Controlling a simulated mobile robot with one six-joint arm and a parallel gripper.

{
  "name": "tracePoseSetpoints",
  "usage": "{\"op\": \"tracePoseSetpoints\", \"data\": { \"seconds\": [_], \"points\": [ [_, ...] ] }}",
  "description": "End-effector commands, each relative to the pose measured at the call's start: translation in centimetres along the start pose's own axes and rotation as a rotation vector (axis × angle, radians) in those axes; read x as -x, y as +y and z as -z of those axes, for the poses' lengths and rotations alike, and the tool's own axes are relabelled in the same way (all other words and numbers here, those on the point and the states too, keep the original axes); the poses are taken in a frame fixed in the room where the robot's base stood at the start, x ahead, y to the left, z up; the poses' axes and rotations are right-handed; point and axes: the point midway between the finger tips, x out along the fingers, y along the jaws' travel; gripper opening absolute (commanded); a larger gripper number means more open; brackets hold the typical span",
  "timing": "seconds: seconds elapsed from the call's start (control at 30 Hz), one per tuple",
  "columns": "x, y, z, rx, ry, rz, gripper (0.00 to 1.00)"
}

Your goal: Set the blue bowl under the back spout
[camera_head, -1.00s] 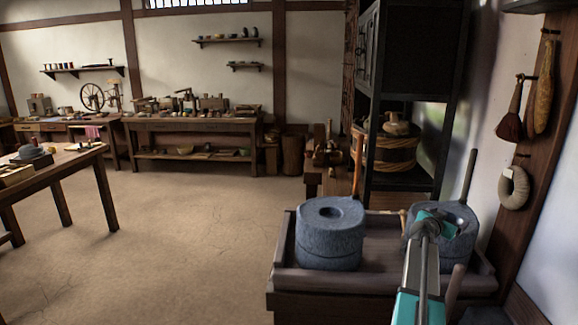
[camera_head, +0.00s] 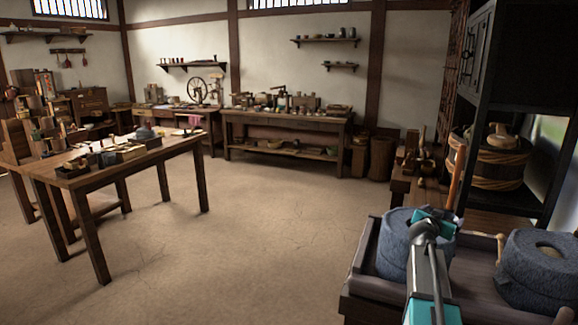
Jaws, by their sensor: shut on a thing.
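My gripper (camera_head: 432,222), with teal parts, is at the lower right, in front of the near-left grey millstone (camera_head: 400,255). It is shut, but the arm and gripper hide what it holds, and I cannot make that out. A second grey millstone (camera_head: 540,272) with a hole in its top is at the right edge. Both sit in a wooden trough (camera_head: 372,282). A short wooden peg (camera_head: 500,247) stands between them. I see no clear blue bowl, and I cannot identify the back spout.
A long workbench (camera_head: 285,117) with a lower shelf stands by the back wall. A cluttered table (camera_head: 185,150) is at left. A dark cabinet frame (camera_head: 475,75) with a wooden tub (camera_head: 490,170) is behind the trough. The floor (camera_head: 270,240) between is clear.

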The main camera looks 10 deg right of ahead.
Motion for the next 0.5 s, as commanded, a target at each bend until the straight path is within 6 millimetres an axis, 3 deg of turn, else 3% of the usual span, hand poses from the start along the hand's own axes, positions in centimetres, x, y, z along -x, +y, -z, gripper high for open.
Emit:
{"op": "tracePoseSetpoints", "data": {
  "seconds": [0.1, 0.5],
  "points": [
    [2.2, -4.1, -0.5, 0.012, -0.004, 0.057, 0.6],
    [10.5, -16.1, -2.3, 0.05, -0.021, 0.25, 0.6]
  ]
}}
